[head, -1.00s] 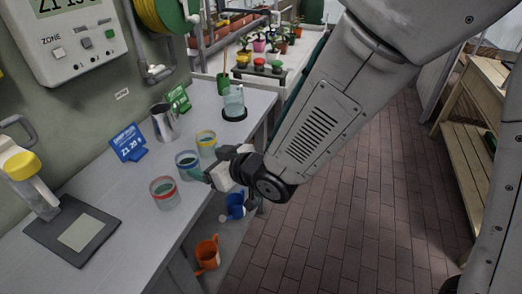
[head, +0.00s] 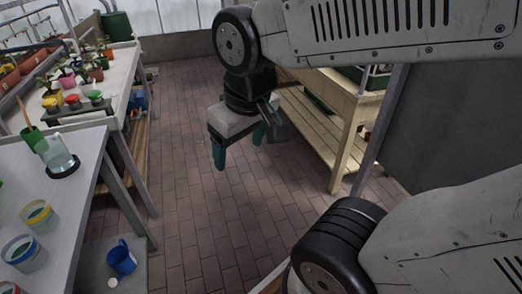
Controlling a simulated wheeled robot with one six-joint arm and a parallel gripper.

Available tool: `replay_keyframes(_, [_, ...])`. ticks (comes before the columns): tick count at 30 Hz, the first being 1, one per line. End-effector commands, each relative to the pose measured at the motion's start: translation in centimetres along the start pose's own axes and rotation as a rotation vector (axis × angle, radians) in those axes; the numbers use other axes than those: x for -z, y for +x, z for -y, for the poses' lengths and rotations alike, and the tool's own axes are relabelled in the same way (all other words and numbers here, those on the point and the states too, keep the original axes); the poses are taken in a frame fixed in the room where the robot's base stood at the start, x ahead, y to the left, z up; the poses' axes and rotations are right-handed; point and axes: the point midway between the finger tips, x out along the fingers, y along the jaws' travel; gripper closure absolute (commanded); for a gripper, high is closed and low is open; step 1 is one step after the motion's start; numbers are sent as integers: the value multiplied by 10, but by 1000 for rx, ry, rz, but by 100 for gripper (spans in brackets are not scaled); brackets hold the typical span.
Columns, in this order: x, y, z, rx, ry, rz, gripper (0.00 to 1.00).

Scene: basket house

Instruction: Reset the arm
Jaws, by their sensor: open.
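My gripper (head: 240,148) hangs from my arm in the upper middle of the head view. Its two green-tipped fingers point down and stand apart, with nothing between them. It is over the brick floor (head: 190,215), clear of the grey table (head: 95,215) at the left and left of the wooden bench (head: 330,130).
A blue watering can (head: 121,260) is below. A white table (head: 115,75) with potted plants is at the back left. The aisle floor is open.

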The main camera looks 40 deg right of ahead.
Motion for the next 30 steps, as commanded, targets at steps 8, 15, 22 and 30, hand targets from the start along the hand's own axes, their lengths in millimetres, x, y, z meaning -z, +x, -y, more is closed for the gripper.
replay_keyframes(8, [-52, -25, -9, 14, 78, 125, 25])
replay_keyframes(15, [-52, -25, -9, 14, 76, 127, 25])
replay_keyframes(22, [-52, -24, -9, 14, 76, 127, 25])
replay_keyframes(30, [-52, -24, -9, 14, 76, 127, 25])
